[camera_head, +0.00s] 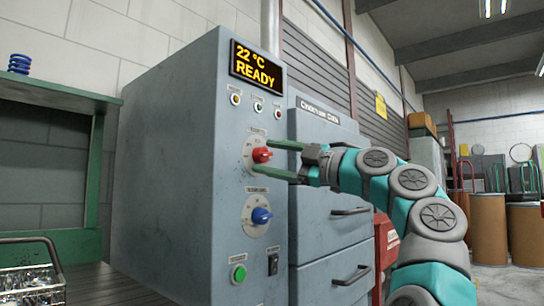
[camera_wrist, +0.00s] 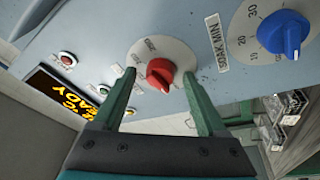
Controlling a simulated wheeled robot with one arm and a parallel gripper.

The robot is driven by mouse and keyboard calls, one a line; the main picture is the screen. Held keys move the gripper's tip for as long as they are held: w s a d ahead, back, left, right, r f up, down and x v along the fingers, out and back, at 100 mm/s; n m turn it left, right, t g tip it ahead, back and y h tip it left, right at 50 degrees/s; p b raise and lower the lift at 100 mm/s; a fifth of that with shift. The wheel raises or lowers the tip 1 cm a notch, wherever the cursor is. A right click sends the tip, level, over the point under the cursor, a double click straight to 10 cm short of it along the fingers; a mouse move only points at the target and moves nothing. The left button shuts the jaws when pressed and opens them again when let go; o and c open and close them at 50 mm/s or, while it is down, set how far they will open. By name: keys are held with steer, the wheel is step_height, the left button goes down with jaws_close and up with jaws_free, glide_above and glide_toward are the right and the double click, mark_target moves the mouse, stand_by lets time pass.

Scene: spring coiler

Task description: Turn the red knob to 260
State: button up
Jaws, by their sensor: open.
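The red knob (camera_head: 262,155) sits on a pale round dial on the front of a grey machine cabinet. In the wrist view the red knob (camera_wrist: 160,75) shows between the two green fingers, with its pointer end toward the lower part of its dial (camera_wrist: 178,52). The dial's numbers are too small to read surely. My gripper (camera_head: 272,160) is open, its fingers reaching toward the panel on either side of the knob. In the wrist view my gripper (camera_wrist: 160,84) has a visible gap between each finger and the knob. I cannot tell how far the fingertips are from the panel.
A blue knob (camera_head: 262,216) is below the red one. A display (camera_head: 257,65) reads 22 °C READY. Small indicators (camera_head: 257,104) sit under it. A green button (camera_head: 239,273) and a black switch (camera_head: 273,264) are low on the panel. Drawers (camera_head: 330,220) stand to the right.

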jaws_close()
stand_by(0.5)
steer(key=shift+f+b, duration=0.15)
steer(key=shift+b, duration=0.15)
